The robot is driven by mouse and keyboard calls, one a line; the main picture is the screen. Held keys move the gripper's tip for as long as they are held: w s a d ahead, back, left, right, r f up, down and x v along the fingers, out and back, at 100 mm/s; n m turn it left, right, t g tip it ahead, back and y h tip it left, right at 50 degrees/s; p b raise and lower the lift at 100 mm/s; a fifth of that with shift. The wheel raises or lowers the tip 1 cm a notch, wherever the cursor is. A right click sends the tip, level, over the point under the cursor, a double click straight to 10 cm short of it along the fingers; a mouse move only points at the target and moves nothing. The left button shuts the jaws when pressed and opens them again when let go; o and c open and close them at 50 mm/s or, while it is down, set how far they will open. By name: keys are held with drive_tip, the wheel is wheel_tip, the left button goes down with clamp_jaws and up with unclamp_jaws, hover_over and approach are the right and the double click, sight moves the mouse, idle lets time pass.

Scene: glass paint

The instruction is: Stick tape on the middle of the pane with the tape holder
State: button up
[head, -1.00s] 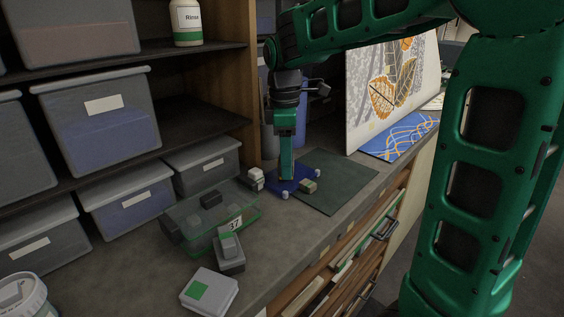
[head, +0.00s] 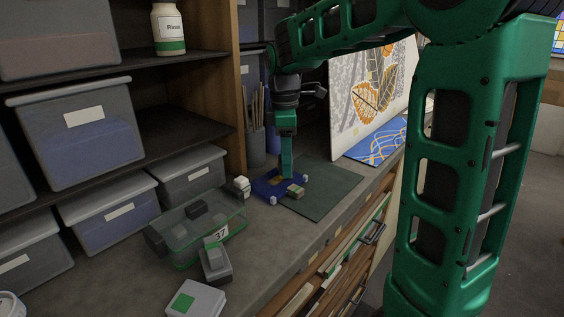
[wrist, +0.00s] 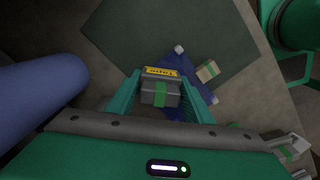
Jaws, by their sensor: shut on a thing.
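The blue pane (head: 265,194), with small white pads at its corners, lies on the bench and partly over the dark green mat. It also shows in the wrist view (wrist: 198,106), partly hidden by the held thing and the fingers. My gripper (head: 285,178) points down over the pane. In the wrist view my gripper (wrist: 161,96) is shut on the grey tape holder (wrist: 152,98), which has a green band and a yellow label. Whether the tape holder touches the pane I cannot tell.
A small tan block with a green band (head: 296,191) sits at the pane's edge. The green mat (head: 325,187) is otherwise clear. A leaf-patterned panel (head: 345,105) stands behind.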

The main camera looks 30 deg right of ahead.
sight(260, 191)
drive_tip(key=shift+s+a+r, duration=0.1)
drive_tip(key=shift+s+a, duration=0.2)
drive_tip(key=shift+a, duration=0.5)
drive_tip(key=shift+s+a, duration=0.3)
drive_tip(key=shift+a, duration=0.5)
drive_tip(key=shift+s+a+f, duration=0.15)
drive_tip(key=shift+s+a, duration=0.3)
drive_tip(key=shift+a, duration=0.6)
drive_tip(key=shift+s+a+f, duration=0.1)
drive_tip(key=shift+s+a, duration=0.3)
drive_tip(key=shift+a, duration=0.6)
drive_tip(key=shift+s+a+f, duration=0.15)
drive_tip(key=shift+s+a, duration=0.3)
drive_tip(key=shift+a, duration=0.6)
drive_tip(key=shift+r, duration=0.1)
wheel_tip(260, 191, up, 6)
drive_tip(key=shift+w+a, duration=0.1)
drive_tip(key=shift+r, duration=1.45)
